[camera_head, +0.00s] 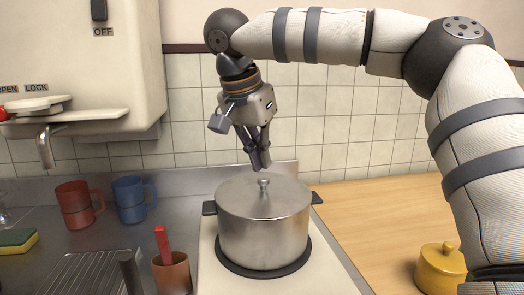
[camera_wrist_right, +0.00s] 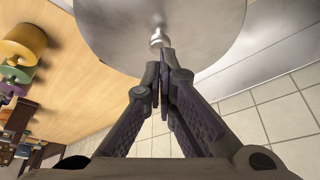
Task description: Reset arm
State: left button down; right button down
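My right gripper (camera_head: 260,166) points down just above the lid knob (camera_head: 263,184) of a steel pot (camera_head: 263,232). In the right wrist view, the fingertips (camera_wrist_right: 164,58) are together with nothing seen between them. The knob (camera_wrist_right: 158,38) shows just beyond the tips, and I cannot tell for sure whether they touch it. The lid (camera_wrist_right: 110,22) sits on the pot. My right arm reaches in from the right, bent over the counter. My left gripper is in neither view.
The pot stands on a dark round burner on a pale stove (camera_head: 210,268). A yellow lidded jar (camera_head: 440,270) stands right on the wooden counter (camera_head: 375,215). A tiled wall (camera_head: 340,125) is behind.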

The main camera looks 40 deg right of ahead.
jog(key=shift+f, duration=0.9)
notch_tip(320, 180, up, 7)
dwell(0.8)
dwell(0.3)
